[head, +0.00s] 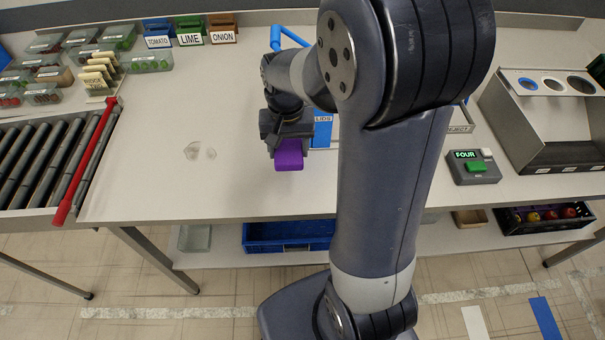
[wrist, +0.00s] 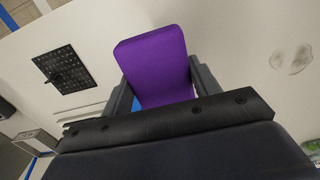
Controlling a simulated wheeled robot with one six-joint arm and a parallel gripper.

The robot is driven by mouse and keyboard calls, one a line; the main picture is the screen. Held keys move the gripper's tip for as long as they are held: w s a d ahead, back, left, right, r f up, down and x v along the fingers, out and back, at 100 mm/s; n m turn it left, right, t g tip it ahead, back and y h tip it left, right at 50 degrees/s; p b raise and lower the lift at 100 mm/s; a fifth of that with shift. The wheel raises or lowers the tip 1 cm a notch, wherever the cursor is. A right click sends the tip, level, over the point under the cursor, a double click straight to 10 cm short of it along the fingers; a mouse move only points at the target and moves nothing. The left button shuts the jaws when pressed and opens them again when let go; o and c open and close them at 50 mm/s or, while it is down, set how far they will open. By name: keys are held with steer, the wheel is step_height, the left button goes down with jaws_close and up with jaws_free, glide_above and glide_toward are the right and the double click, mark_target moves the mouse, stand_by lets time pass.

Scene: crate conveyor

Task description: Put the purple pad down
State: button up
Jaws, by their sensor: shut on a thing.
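The purple pad (head: 289,154) is a small soft-looking block held at the end of my arm, over the middle of the white table. In the wrist view the purple pad (wrist: 156,66) fills the space between the two dark fingers. My gripper (wrist: 160,90) is shut on it, one finger at each side. In the head view my gripper (head: 286,138) points down toward the table (head: 240,185). I cannot tell whether the pad touches the table top.
Clear smudges (head: 199,151) mark the table left of the pad. A blue LIDS holder (head: 322,130) is close behind my gripper. A roller conveyor with a red bar (head: 88,160) lies left. A grey button box (head: 472,167) and a rack (head: 550,154) stand right. The front-middle table is clear.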

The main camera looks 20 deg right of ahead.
mark_target(290, 179)
step_height(290, 179, down, 9)
steer(key=shift+r+p, duration=0.15)
steer(key=shift+p, duration=0.15)
steer(key=shift+f, duration=0.2)
steer(key=o, duration=1)
steer(key=shift+o, duration=0.2)
steer(key=shift+f, duration=0.1)
steer(key=shift+r, duration=0.35)
step_height(290, 179, up, 12)
steer(key=shift+f, duration=0.1)
